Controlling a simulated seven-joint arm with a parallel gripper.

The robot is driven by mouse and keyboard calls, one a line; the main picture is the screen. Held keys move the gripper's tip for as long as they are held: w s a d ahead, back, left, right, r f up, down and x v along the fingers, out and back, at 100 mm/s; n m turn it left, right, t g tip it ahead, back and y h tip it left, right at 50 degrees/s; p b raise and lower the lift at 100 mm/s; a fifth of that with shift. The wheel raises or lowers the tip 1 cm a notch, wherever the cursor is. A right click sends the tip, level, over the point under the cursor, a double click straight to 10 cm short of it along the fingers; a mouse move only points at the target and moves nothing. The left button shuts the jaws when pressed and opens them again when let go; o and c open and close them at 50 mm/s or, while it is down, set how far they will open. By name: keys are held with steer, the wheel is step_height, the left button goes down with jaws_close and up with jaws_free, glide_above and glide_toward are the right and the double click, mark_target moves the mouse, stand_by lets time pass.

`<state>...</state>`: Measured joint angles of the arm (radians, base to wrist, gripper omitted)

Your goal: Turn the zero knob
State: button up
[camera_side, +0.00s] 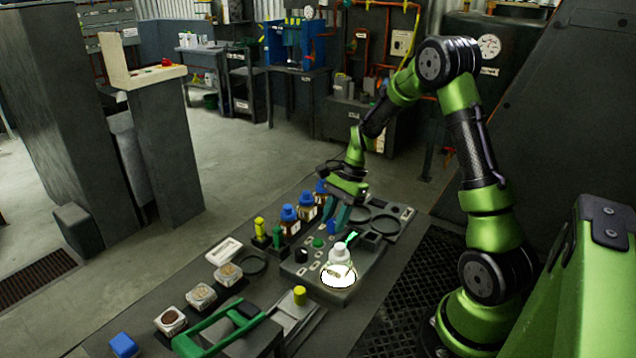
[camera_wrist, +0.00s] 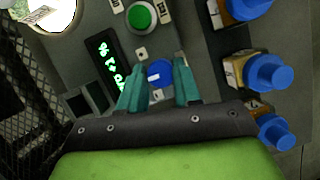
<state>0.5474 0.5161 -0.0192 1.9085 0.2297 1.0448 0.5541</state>
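A grey instrument panel (camera_side: 370,262) stands on the bench. In the wrist view, a round blue knob (camera_wrist: 160,73) sits on the panel (camera_wrist: 205,45) just beyond my fingertips. Small labels beside the knobs are too small to read, so I cannot tell which is the zero knob. My gripper (camera_side: 336,219) points down over the panel. In the wrist view its teal fingers (camera_wrist: 157,66) are open, one on each side of the blue knob; contact cannot be told.
A lit pan (camera_side: 338,284) holds a white bottle (camera_side: 339,257) near the green display (camera_wrist: 108,62). Blue-capped bottles (camera_side: 289,222) stand left of my gripper and along the right in the wrist view (camera_wrist: 268,72). Sample dishes (camera_side: 202,295) and a green-handled tool (camera_side: 212,330) lie farther left.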

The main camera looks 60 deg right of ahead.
steer(key=shift+w+n, duration=0.1)
steer(key=shift+n, duration=0.3)
steer(key=shift+w+d+n+g, duration=0.1)
steer(key=shift+n+g, duration=0.45)
steer(key=shift+n, duration=0.7)
steer(key=shift+w+n+g, duration=0.1)
steer(key=shift+n+g, duration=0.45)
steer(key=shift+n, duration=0.7)
steer(key=o, duration=0.8)
steer(key=shift+c, duration=0.2)
steer(key=shift+r, duration=0.1)
steer(key=v, duration=1.6)
steer(key=shift+d+r, duration=0.15)
steer(key=shift+r, duration=0.2)
steer(key=shift+w, duration=0.1)
